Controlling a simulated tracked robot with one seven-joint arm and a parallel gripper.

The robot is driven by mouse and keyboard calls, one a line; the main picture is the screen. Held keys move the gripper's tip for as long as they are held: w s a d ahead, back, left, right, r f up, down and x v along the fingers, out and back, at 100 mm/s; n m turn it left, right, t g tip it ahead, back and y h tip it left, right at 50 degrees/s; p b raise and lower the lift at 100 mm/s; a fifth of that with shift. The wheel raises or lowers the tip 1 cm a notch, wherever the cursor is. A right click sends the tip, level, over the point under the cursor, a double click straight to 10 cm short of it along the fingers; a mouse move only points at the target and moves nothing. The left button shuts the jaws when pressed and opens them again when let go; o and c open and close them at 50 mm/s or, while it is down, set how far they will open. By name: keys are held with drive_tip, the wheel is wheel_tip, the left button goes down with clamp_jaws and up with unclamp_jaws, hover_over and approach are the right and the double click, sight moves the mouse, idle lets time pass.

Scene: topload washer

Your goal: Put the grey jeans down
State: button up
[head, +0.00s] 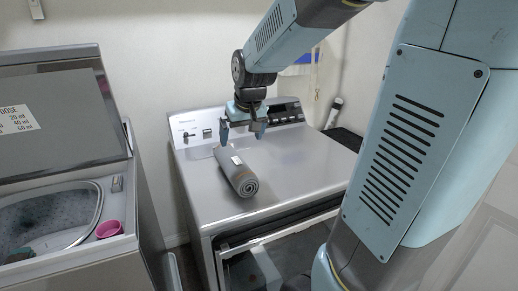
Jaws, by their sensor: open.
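The grey jeans (236,172) are a tight roll with a small white label, lying on the flat top of the grey dryer-like machine (296,165). The roll's spiral end faces the front edge of that top. My gripper (243,138) is open, fingers pointing down, just above and behind the roll's far end. Its left finger is close to the roll in the picture; I cannot tell whether it touches. Nothing shows between the fingers.
At left stands an open topload washer (70,254) with its lid (60,105) raised. A pink cup (109,229) sits on its rim. The machine under the roll has an open front with items inside. Its top is clear right of the roll.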

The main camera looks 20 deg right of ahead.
drive_tip(key=s+r, duration=0.2)
drive_tip(key=s, duration=0.7)
drive_tip(key=s+a+r+t, duration=0.1)
drive_tip(key=s+r, duration=0.1)
drive_tip(key=s, duration=0.8)
drive_tip(key=shift+s+a+r, duration=0.2)
drive_tip(key=shift+s+a, duration=0.05)
drive_tip(key=shift+a, duration=0.05)
